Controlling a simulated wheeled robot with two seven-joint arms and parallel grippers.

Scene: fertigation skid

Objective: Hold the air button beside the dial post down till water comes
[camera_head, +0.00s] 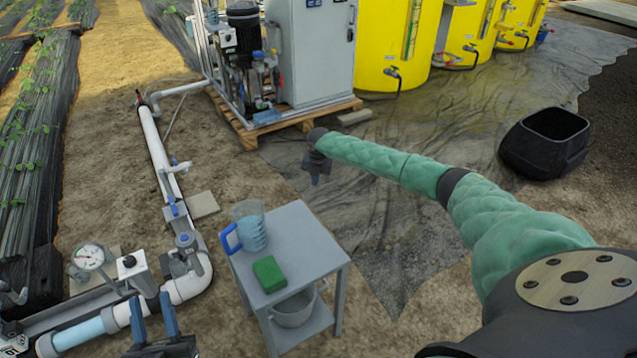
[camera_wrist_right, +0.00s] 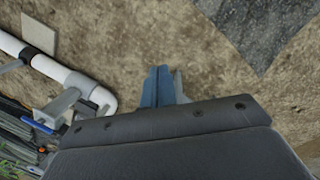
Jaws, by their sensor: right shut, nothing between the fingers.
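The dial post (camera_head: 90,257) carries a round white gauge at the lower left of the head view. Beside it, to its right, a black air button (camera_head: 129,262) sits on top of a pale grey box (camera_head: 136,273). Nothing covers the button. My left gripper (camera_head: 153,312) is at the bottom of the head view, below the box in the picture. Its two blue fingers are apart, with nothing seen between them. My right gripper (camera_head: 316,181) hangs over the ground beyond the small table, shut and empty; its fingers (camera_wrist_right: 157,86) are together in the wrist view.
White pipework (camera_head: 155,150) with valves runs beside the post, with a pale blue clear section (camera_head: 78,333) at lower left. A grey table (camera_head: 305,245) holds a jug (camera_head: 252,228) and green sponge (camera_head: 269,273); a pot (camera_head: 293,310) is on its shelf. A black tub (camera_head: 545,143) stands right.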

